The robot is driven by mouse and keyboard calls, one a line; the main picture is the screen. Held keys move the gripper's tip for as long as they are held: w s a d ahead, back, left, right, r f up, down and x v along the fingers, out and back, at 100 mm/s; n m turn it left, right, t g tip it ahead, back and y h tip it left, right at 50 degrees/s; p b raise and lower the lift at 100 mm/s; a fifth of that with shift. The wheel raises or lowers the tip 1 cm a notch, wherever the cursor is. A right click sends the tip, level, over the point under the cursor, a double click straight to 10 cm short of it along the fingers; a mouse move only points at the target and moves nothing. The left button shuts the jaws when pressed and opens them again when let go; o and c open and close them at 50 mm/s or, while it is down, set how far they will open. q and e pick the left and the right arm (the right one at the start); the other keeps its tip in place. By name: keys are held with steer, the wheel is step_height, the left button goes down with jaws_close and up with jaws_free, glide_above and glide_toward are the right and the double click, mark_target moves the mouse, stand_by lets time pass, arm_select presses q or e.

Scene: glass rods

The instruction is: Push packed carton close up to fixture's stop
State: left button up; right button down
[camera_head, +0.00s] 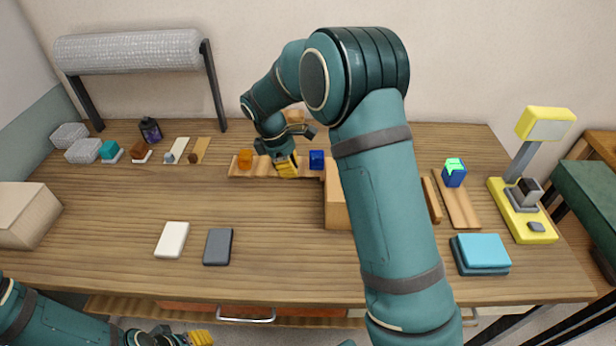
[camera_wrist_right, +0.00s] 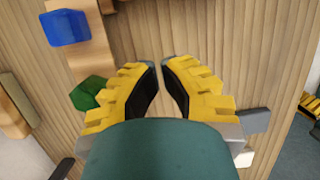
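A plain tan carton-like box (camera_head: 336,201) stands mid-table, largely hidden behind my right arm. Another tan box (camera_head: 24,214) stands at the table's left edge. I cannot tell which is the packed carton. No fixture stop is clearly visible. My right gripper (camera_head: 287,166) is above the table beside a wooden strip, left of the middle box. In the right wrist view its yellow fingers (camera_wrist_right: 160,64) nearly meet at the tips, with nothing between them. My left gripper (camera_head: 200,338) is low at the bottom left, partly cut off; its opening is unclear.
The wooden strip (camera_head: 236,173) bears an orange block (camera_head: 245,158) and a blue block (camera_head: 316,159); a green block (camera_wrist_right: 92,90) shows in the wrist view. White (camera_head: 172,240) and dark (camera_head: 218,247) slabs lie in front. A yellow device (camera_head: 524,212) stands right. The left-centre table is clear.

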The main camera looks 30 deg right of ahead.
mark_target(321, 202)
steer(key=b+x, duration=0.1)
steer(key=x, duration=0.8)
steer(key=shift+s+f+b, duration=0.15)
steer(key=shift+b, duration=0.25)
steer(key=d, duration=0.1)
steer(key=s, duration=0.1)
steer(key=d, duration=0.1)
steer(key=shift+s+d+f, duration=0.2)
steer(key=shift+s+d, duration=0.05)
steer(key=shift+d, duration=0.05)
steer(key=shift+s+d, duration=0.25)
steer(key=shift+d, duration=0.2)
steer(key=s+d, duration=0.1)
steer(key=d, duration=0.1)
steer(key=s+d+p, duration=0.1)
steer(key=s+d, duration=0.1)
steer(key=d, duration=0.1)
steer(key=s+d, duration=0.1)
steer(key=d, duration=0.1)
steer(key=shift+s+d+r, duration=0.1)
steer(key=shift+s+d, duration=0.15)
steer(key=shift+s, duration=0.05)
steer(key=shift+s+d, duration=0.15)
